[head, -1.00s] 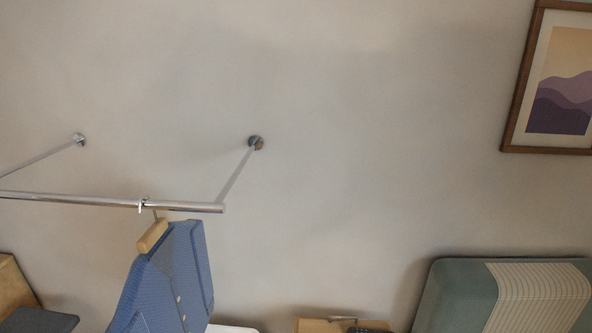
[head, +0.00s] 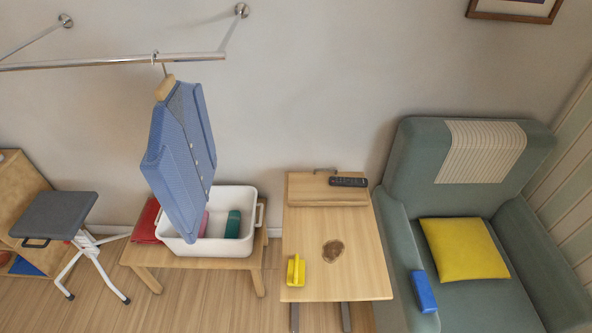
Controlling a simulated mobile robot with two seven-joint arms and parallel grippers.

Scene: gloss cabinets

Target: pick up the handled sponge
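A small yellow block with what looks like a raised handle, apparently the handled sponge (head: 296,271), is near the front left of the small wooden table (head: 350,280). It stands apart from the brown patch on the tabletop. It is small in the head view, so its details are hard to make out. Neither of my grippers is in view.
A dark remote (head: 348,182) lies at the table's back. A green armchair (head: 398,235) stands right, with a yellow cushion (head: 465,248) and blue block (head: 423,291). Left are a white tub (head: 247,197) on a bench, a hanging blue garment (head: 181,160) and a stool (head: 55,215).

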